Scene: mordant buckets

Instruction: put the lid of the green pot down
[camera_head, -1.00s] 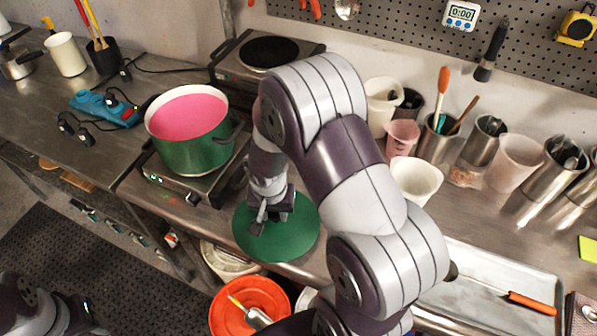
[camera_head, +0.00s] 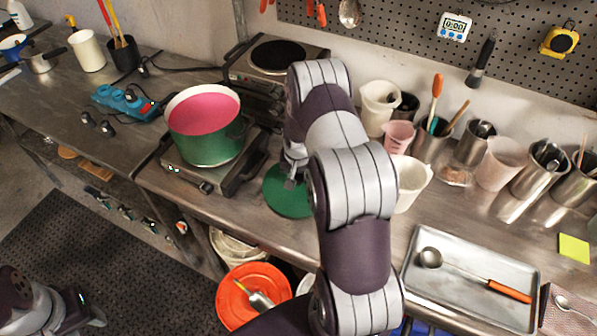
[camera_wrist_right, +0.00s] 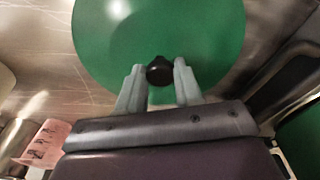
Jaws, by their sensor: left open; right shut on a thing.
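The green pot (camera_head: 212,150) stands uncovered on the front hot plate in the head view, with pink liquid inside. Its round green lid (camera_head: 287,203) is level, over the steel bench just right of that hot plate. My right gripper (camera_head: 294,178) is above the lid, partly hidden by my arm. In the right wrist view the gripper (camera_wrist_right: 159,68) is shut on the lid's black knob (camera_wrist_right: 159,76). Steel surface shows around the lid (camera_wrist_right: 205,45); I cannot tell whether the lid touches it. My left gripper (camera_head: 94,312) is low at the left, away from the bench, its fingers hardly visible.
The front hot plate (camera_head: 190,178) is close left of the lid. Beakers and steel cups, such as a white jug (camera_head: 408,180), stand at the back right. A metal tray (camera_head: 420,290) with a ladle lies at the right. An orange bucket (camera_head: 240,300) is below the bench edge.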

